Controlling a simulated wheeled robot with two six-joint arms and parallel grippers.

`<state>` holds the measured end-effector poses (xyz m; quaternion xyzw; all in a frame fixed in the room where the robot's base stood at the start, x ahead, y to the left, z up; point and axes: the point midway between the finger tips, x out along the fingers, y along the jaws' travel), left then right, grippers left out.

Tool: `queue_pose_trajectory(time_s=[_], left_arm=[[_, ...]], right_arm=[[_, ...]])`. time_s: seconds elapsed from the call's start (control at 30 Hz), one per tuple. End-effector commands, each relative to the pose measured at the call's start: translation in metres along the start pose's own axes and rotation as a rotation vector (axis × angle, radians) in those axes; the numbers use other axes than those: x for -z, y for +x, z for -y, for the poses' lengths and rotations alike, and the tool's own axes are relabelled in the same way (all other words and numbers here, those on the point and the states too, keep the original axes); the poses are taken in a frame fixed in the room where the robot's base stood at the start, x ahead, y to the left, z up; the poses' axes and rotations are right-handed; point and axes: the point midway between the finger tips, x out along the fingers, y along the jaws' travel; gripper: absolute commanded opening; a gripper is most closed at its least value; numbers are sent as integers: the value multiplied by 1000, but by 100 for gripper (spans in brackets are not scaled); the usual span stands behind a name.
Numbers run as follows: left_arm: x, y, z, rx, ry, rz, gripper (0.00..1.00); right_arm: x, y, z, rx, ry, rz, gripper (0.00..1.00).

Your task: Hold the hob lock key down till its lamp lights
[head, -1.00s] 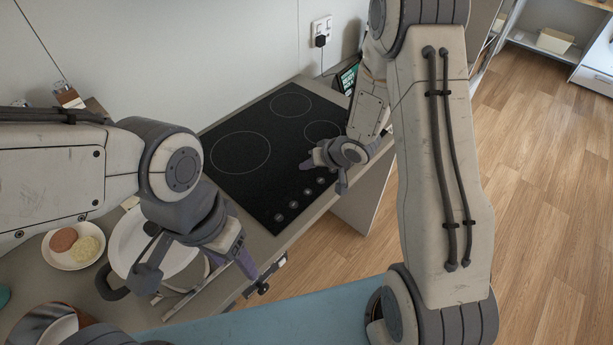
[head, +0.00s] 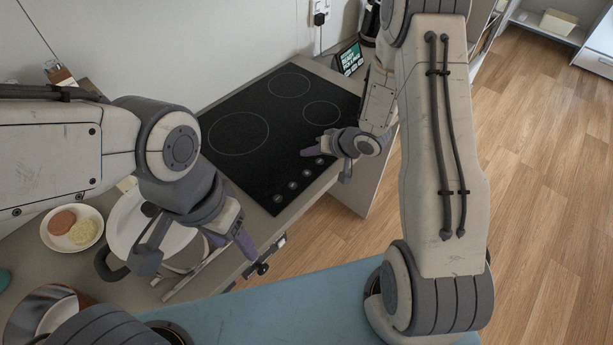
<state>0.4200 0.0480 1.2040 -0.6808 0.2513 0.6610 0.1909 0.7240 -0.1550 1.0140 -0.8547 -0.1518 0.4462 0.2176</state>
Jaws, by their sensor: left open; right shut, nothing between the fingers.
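The black glass hob (head: 262,160) is set in the counter, with ring outlines on top. A row of small round keys (head: 292,185) runs along its front right edge. I cannot tell which is the lock key, and no lit lamp is visible. My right gripper (head: 305,153) is shut and empty, low over the hob near the far end of the key row. I cannot tell whether it touches the glass. My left gripper (head: 198,252) is open and empty, beside the pot and the counter's front edge, away from the keys.
A pale pot or pan (head: 150,225) with dark handles stands under my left gripper. A small lit screen (head: 349,58) stands behind the hob, near a wall socket (head: 325,18). Wooden floor is clear at right.

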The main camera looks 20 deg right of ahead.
Motion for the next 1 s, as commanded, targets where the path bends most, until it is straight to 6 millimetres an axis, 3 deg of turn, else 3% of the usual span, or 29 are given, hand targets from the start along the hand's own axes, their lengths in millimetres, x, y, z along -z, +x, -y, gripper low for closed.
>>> queue_pose_trajectory(time_s=[0.03, 0.27, 0.5, 1.0], left_arm=[[-1, 15, 1, 0, -1, 0, 61], [-3, 50, 4, 0, -3, 0, 61], [-3, 59, 4, 0, -1, 0, 61], [-3, 58, 4, 0, -1, 0, 61]], right_arm=[[-7, 10, -7, 0, 0, 0, 0], [-23, 32, -23, 0, -1, -1, 0], [-32, 44, -32, 0, 0, 0, 0], [-32, 44, -32, 0, 0, 0, 0]])
